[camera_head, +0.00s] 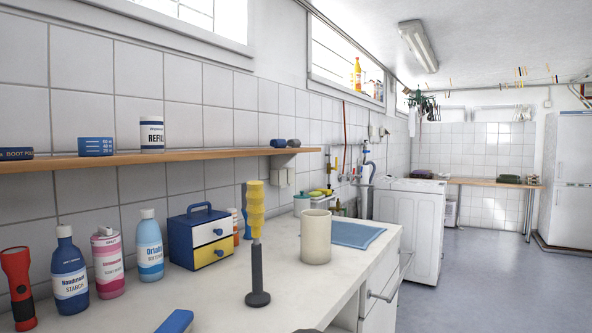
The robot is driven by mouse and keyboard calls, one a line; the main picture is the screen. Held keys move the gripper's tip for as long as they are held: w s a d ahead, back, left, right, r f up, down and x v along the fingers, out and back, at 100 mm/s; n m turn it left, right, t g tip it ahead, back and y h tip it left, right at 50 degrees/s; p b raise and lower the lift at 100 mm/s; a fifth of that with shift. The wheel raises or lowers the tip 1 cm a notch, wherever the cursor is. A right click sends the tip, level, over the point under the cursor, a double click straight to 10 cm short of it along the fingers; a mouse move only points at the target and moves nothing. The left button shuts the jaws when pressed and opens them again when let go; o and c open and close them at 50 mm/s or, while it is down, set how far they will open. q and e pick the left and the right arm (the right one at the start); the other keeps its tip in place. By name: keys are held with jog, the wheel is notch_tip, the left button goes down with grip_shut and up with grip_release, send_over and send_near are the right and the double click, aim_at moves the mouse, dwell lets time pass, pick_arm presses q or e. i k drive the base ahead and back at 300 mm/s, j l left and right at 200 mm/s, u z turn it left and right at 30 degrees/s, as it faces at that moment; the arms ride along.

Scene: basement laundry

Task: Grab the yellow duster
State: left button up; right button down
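The yellow duster (255,210) stands upright on the white countertop (215,302), near the middle of the head view. It has a ribbed yellow head on top, a dark grey handle below and a round dark foot resting on the counter. Its head overlaps the wall tiles and part of the blue-and-yellow drawer box's surroundings in the picture. Neither of my grippers shows in the head view.
A cream cup (316,237) stands just right of the duster, before a blue cloth (350,233). Left are a drawer box (203,237), several bottles and a red flashlight (19,287). A wooden shelf (190,157) runs above. A blue item (176,321) lies at the front.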

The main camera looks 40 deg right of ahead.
aim_at(258, 297)
jog(key=k+l+z, duration=0.1)
jog(key=l+z, duration=0.15)
jog(key=l, duration=0.35)
jog(key=l+z, duration=0.3)
jog(key=l, duration=0.35)
jog(key=k, duration=0.05)
